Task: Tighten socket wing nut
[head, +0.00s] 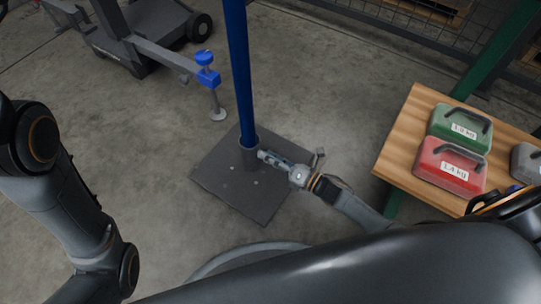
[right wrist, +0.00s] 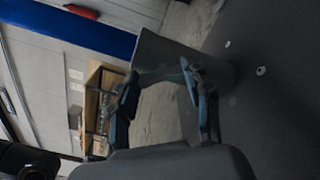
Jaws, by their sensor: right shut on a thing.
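A blue pole (head: 238,70) stands upright in a grey socket (head: 250,158) on a dark square base plate (head: 222,172). The right wrist view also shows the pole (right wrist: 75,30), the socket (right wrist: 160,55) and the plate (right wrist: 285,70). My right gripper (head: 263,155) reaches in from the right, with its fingertips at the socket's side near the rim. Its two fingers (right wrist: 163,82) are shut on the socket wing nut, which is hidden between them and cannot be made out. My left arm shows at the left edge, but its gripper is out of view.
A wooden table (head: 402,140) at right holds a green case (head: 460,125), a red case (head: 450,168) and a grey case (head: 527,160). A dark wheeled frame (head: 150,30) with a blue-knobbed foot (head: 208,75) stands at upper left. Concrete floor around the plate is mostly clear.

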